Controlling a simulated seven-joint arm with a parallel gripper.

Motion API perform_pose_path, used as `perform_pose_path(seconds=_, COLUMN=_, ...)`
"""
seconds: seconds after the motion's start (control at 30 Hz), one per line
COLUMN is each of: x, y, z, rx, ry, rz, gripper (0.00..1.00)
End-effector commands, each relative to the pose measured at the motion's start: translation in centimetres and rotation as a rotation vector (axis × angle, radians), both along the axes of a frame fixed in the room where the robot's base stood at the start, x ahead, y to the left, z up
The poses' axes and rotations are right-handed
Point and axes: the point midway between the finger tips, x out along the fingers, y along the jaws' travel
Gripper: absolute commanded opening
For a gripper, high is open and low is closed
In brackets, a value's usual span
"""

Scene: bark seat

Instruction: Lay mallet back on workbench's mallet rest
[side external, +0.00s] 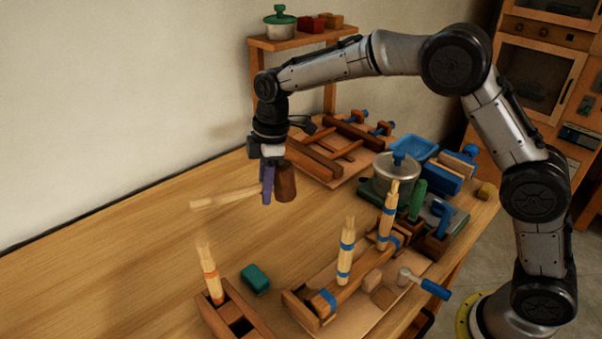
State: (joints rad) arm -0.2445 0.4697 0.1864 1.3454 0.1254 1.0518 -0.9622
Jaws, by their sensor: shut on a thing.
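My gripper (268,184) is shut on a wooden mallet and holds it above the workbench (130,262). The mallet has a dark brown head (287,182) on the right of the fingers and a pale handle (225,198) pointing left, nearly level with a slight droop. The gripper points down. The fingers hide the part where handle meets head. I cannot tell for sure which piece is the mallet rest.
A clamp frame (316,162) lies behind the gripper on the right. Upright pale sticks (346,252) stand in wooden holders at the front. The bench's left is clear.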

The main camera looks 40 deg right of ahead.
Motion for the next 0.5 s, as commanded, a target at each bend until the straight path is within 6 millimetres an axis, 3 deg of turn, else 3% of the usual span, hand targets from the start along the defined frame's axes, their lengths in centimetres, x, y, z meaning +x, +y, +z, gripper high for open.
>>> perform_pose_path(seconds=0.03, x=0.2, y=2.5, z=0.0, rx=0.006, ry=-0.006, rz=0.113, gripper=0.00)
perform_pose_path(seconds=0.27, x=-0.7, y=12.6, z=-0.1, rx=0.027, ry=-0.006, rz=0.644, gripper=0.00)
perform_pose_path(seconds=0.5, x=-4.8, y=21.8, z=-0.6, rx=0.050, ry=0.006, rz=1.203, gripper=0.00)
